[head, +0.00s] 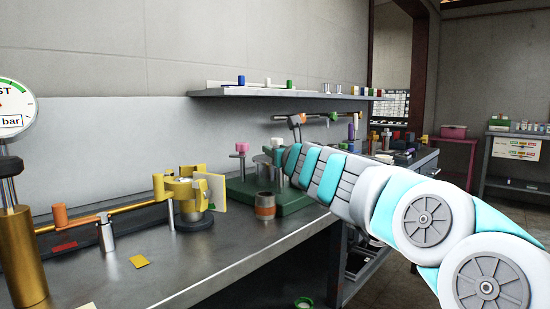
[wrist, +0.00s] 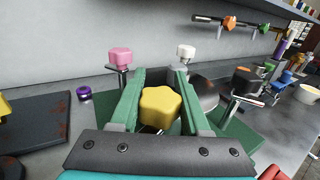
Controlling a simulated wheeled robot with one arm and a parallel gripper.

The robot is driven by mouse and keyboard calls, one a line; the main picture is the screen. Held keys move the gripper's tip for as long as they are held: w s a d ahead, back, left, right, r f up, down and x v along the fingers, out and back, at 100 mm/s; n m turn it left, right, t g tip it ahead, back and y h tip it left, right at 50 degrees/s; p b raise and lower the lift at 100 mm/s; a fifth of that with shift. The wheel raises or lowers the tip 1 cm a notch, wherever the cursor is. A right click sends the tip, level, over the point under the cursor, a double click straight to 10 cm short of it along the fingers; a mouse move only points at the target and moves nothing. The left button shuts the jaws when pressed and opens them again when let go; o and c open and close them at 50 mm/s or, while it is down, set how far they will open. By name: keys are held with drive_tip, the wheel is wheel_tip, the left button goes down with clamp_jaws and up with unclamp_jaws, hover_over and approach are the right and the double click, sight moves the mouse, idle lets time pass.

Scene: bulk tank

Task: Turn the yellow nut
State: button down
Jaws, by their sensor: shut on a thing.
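The yellow nut (wrist: 160,106), a lobed knob, shows in the wrist view between the two green fingers of my gripper (wrist: 158,88). The fingers are shut on it, one on each side. Its lower part and whatever it sits on are mostly hidden by the gripper. In the head view my gripper (head: 281,160) is over the green stand (head: 290,203), and the nut is hidden from that side.
A pink knob (wrist: 120,56), a white knob (wrist: 186,51) and a black knob (wrist: 245,78) stand close around my gripper on posts. A purple ring (wrist: 84,92) lies on the bench at left. A copper-banded cup (head: 265,206) stands before the stand.

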drive_tip(key=shift+d+f+m+t+h+b, duration=0.1)
drive_tip(key=shift+f+m+t+h+b, duration=0.15)
drive_tip(key=shift+m+h+b, duration=0.3)
drive_tip(key=m+h+b, duration=0.1)
drive_tip(key=h, duration=0.1)
drive_tip(key=m+t+h+b, duration=0.1)
drive_tip(key=h, duration=0.1)
drive_tip(key=shift+w+d+m+h+b, duration=0.1)
drive_tip(key=shift+d+m+h+b, duration=0.1)
drive_tip(key=shift+m+h+b, duration=0.15)
drive_tip(key=shift+d+r+m+h+b, duration=0.15)
drive_tip(key=shift+d+m+h+b, duration=0.15)
drive_tip(key=shift+m+h, duration=0.85)
drive_tip(key=shift+d+r+m+h+b, duration=0.25)
drive_tip(key=shift+m+h, duration=0.4)
drive_tip(key=shift+h, duration=1)
drive_tip(key=shift+d+f+g+h, duration=0.15)
drive_tip(key=shift+g+h, duration=0.1)
drive_tip(key=shift+h, duration=0.05)
drive_tip(key=shift+c, duration=1.9)
unclamp_jaws()
drive_tip(key=b+v, duration=0.1)
drive_tip(key=v, duration=0.7)
